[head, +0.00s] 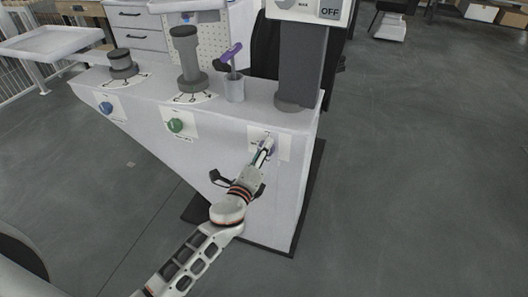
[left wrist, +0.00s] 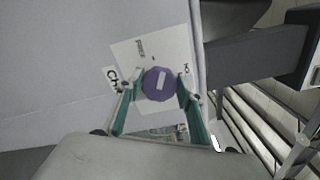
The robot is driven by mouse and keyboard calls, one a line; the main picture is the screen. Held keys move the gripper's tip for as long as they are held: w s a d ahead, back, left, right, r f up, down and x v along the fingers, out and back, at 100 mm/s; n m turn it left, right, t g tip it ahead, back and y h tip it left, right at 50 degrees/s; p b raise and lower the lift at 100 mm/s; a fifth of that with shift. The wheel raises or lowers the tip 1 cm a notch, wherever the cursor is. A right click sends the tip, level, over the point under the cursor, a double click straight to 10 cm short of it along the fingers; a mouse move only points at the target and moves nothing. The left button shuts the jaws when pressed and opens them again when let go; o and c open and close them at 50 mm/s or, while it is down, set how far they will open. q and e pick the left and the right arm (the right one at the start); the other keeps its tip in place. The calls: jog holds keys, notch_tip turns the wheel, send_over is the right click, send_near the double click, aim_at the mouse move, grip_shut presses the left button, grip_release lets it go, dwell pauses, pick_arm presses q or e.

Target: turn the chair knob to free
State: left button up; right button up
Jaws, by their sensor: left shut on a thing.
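The chair knob (left wrist: 152,91) is purple with a pale bar across its face. It sits on a white label plate (left wrist: 181,42) whose side text begins "Ch". In the head view the gripper mostly hides this knob. My right gripper is not in view.
The grey bench (head: 215,150) also carries a blue knob (head: 106,108) and a green knob (head: 175,125) to the left. On top stand short, middle and tall dark columns (head: 300,65) and a grey cup (head: 235,90) with a purple-handled tool.

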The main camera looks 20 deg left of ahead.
pick_arm(q)
jog(key=shift+f+n+b, duration=0.15)
jog(key=shift+n+b, duration=0.15)
jog(key=shift+n, duration=2.3)
jog(key=o, duration=1.1)
jog(key=shift+c, duration=0.2)
jog(key=s, duration=1.2)
jog(key=shift+a, duration=0.25)
jog(key=shift+s, duration=0.1)
